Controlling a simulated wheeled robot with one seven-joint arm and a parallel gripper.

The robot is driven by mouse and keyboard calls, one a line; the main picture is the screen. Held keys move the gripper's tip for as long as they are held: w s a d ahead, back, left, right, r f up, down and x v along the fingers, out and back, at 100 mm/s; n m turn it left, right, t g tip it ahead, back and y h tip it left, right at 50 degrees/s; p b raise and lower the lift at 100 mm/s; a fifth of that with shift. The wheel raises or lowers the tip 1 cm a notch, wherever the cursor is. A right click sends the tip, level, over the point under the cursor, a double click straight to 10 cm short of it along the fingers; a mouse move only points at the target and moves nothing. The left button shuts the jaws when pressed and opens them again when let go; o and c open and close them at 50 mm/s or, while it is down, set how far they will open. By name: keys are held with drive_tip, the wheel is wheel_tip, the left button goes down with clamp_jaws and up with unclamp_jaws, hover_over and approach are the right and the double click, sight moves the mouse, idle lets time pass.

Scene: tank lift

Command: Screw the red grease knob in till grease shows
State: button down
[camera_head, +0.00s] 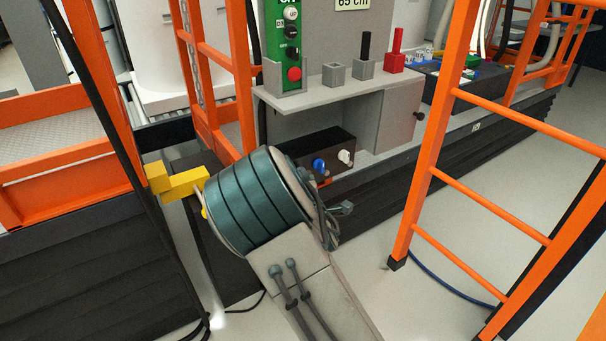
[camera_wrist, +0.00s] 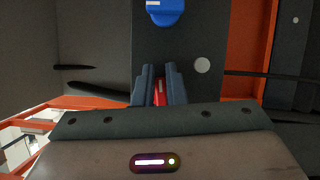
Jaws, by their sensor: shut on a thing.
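In the wrist view the red knob (camera_wrist: 160,91) sits between the two fingers of my gripper (camera_wrist: 159,72). The gripper is shut on it, and the fingers hide most of the knob. A dark panel lies behind the fingers. The black box (camera_head: 318,144) with a blue knob (camera_head: 319,165) and a white knob (camera_head: 345,156) shows just beyond my wrist. I cannot make out any grease.
The blue knob (camera_wrist: 166,10) and a pale round spot (camera_wrist: 202,65) lie close to my fingers. An orange beam (camera_wrist: 244,55) runs beside the panel. A grey shelf (camera_head: 330,92) overhangs the box. An orange ladder (camera_head: 430,165) stands to the right.

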drive_tip(key=n+g+y+p, duration=0.1)
drive_tip(key=n+y, duration=0.3)
drive_tip(key=n, duration=0.6)
drive_tip(key=a+n+y+p, duration=0.1)
drive_tip(key=n+y+p, duration=0.3)
drive_tip(key=n, duration=0.5)
drive_tip(key=n+g+y+p, duration=0.1)
drive_tip(key=n+y+p, duration=0.2)
drive_tip(key=n, duration=0.7)
drive_tip(key=shift+s+a+r+n+g+y, duration=0.2)
drive_tip(key=shift+s+r+n+g+y, duration=0.1)
drive_tip(key=shift+s+r+y, duration=0.15)
idle(1.4)
idle(0.3)
drive_tip(key=shift+f, duration=0.1)
